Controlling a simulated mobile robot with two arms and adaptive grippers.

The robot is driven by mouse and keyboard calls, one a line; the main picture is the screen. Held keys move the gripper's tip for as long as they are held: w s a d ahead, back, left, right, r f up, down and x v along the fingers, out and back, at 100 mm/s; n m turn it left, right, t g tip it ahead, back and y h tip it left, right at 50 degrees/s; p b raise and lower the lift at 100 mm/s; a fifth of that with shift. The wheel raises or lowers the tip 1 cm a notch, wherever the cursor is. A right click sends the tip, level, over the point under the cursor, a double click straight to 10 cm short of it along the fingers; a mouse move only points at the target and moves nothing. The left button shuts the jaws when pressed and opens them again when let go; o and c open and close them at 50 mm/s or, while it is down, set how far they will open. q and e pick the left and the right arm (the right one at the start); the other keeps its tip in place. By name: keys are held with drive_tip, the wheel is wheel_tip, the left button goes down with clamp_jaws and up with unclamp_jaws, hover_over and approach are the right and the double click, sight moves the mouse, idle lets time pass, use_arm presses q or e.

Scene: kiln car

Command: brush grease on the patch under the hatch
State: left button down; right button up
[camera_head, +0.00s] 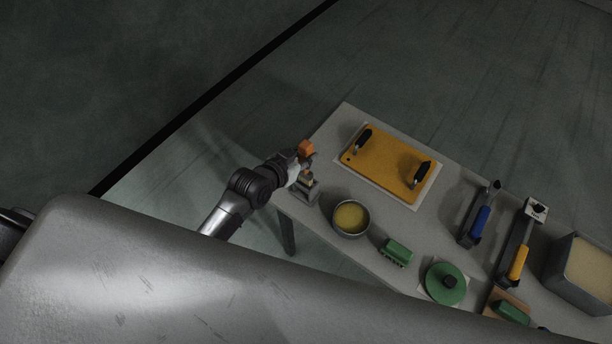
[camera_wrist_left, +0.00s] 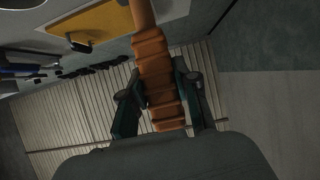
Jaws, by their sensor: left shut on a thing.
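The hatch is an orange-yellow panel (camera_head: 385,165) with two black handles, lying on a pale plate on the table. It also shows at the top of the left wrist view (camera_wrist_left: 105,20). Whatever is under it is hidden. My left gripper (camera_head: 300,172) is at the table's left corner, by a small grey holder (camera_head: 305,192). It is shut on an orange ribbed handle (camera_wrist_left: 158,80), probably the brush's; I cannot tell whether its lower end is still inside the holder. A metal bowl (camera_head: 351,219) of yellow grease stands just right of the holder. My right gripper is not in view.
On the table (camera_head: 418,228) are a green block (camera_head: 397,252), a round green lid (camera_head: 437,288) with a black knob, a blue-handled tool (camera_head: 480,222), a yellow-handled tool (camera_head: 518,262) and a metal bin (camera_head: 562,285). The floor left of the table is clear.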

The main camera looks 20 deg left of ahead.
sight(307, 143)
use_arm(q)
drive_tip(key=shift+r, duration=0.15)
drive_tip(key=shift+r+p, duration=1.2)
drive_tip(key=shift+p, duration=0.15)
drive_tip(key=shift+r, duration=1.15)
drive_tip(key=c, duration=1.4)
unclamp_jaws()
clamp_jaws()
